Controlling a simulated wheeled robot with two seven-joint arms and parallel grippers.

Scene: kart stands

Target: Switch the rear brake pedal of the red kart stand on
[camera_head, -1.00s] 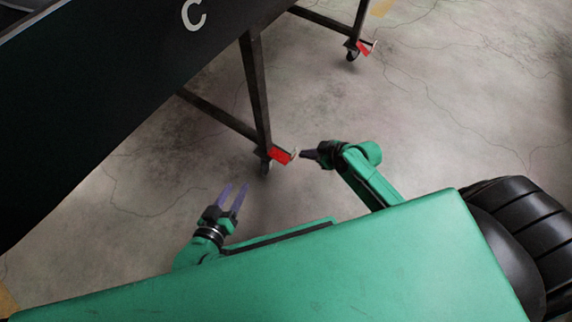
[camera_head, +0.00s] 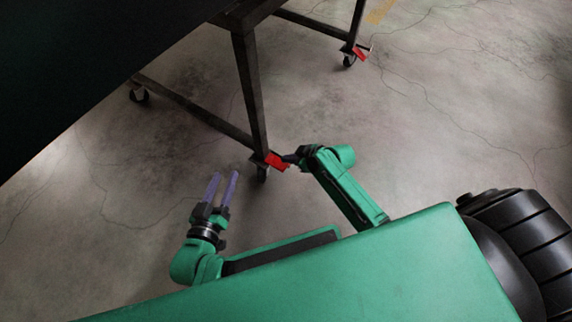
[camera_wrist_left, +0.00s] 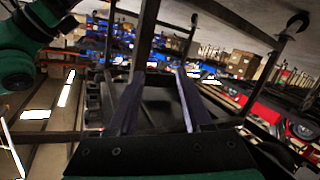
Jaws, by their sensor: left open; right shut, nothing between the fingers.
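The stand (camera_head: 248,85) is a dark metal frame with legs on caster wheels. A red brake pedal (camera_head: 277,161) sits at the near leg's caster (camera_head: 262,174). A second red pedal (camera_head: 359,53) is at the far leg's caster. I cannot tell whether either pedal is on or off. My right gripper (camera_head: 289,158) is shut and empty, its tips right beside the near pedal; contact is unclear. My left gripper (camera_head: 223,187) is open and empty, left of that caster, above the floor. Its fingers also show in the left wrist view (camera_wrist_left: 158,95).
A large dark panel (camera_head: 90,70) covers the upper left of the head view. Another caster (camera_head: 139,95) stands at the left end of the lower bar (camera_head: 190,108). The concrete floor to the right is clear. The left wrist view shows cluttered shelves behind.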

